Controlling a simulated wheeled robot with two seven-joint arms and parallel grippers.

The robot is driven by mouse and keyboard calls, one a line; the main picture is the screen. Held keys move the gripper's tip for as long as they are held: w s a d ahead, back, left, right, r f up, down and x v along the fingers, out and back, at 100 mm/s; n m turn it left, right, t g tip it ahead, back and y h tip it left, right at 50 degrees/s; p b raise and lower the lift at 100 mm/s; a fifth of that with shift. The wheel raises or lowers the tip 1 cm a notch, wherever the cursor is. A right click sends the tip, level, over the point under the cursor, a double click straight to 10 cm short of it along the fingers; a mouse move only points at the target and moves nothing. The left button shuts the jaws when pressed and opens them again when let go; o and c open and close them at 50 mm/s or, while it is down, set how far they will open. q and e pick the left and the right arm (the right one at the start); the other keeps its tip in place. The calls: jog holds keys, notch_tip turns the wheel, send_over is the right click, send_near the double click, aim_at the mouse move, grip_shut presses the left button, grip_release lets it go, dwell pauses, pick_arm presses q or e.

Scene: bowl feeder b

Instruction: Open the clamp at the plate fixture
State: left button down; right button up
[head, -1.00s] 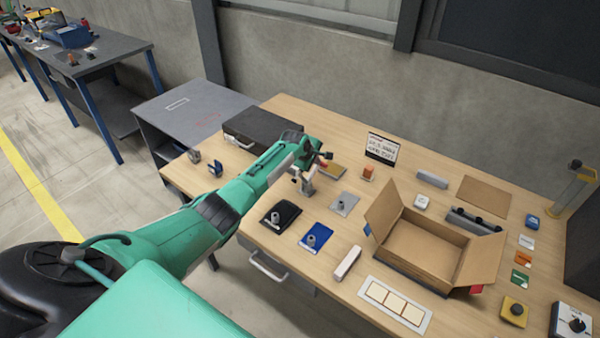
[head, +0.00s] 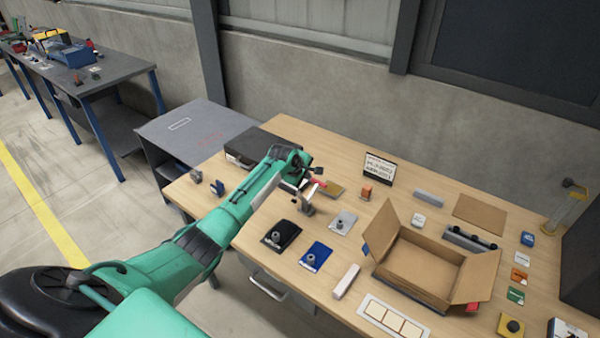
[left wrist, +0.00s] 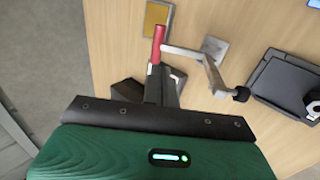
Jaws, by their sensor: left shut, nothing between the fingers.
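My left gripper (head: 311,178) is shut and empty. Its fingers (left wrist: 162,88) are close to the red handle (left wrist: 158,42) of the clamp; I cannot tell whether they touch. In the left wrist view a grey clamp arm (left wrist: 195,55) runs right from the handle to a black tip (left wrist: 240,94). The clamp's base is partly hidden by my gripper. My right gripper is not in view.
Near the clamp are a black plate (head: 272,243), a blue plate (head: 320,262) and a grey plate (head: 350,218). A yellow-brown pad (head: 334,189) lies behind. An open cardboard box (head: 405,263) stands to the right. A dark case (head: 240,150) sits at the back left.

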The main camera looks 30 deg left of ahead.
pick_arm(q)
jog(key=b+v, duration=0.1)
jog(key=v, duration=0.5)
jog(key=shift+s+d+r, duration=0.1)
jog(key=shift+s, duration=0.15)
dwell(0.3)
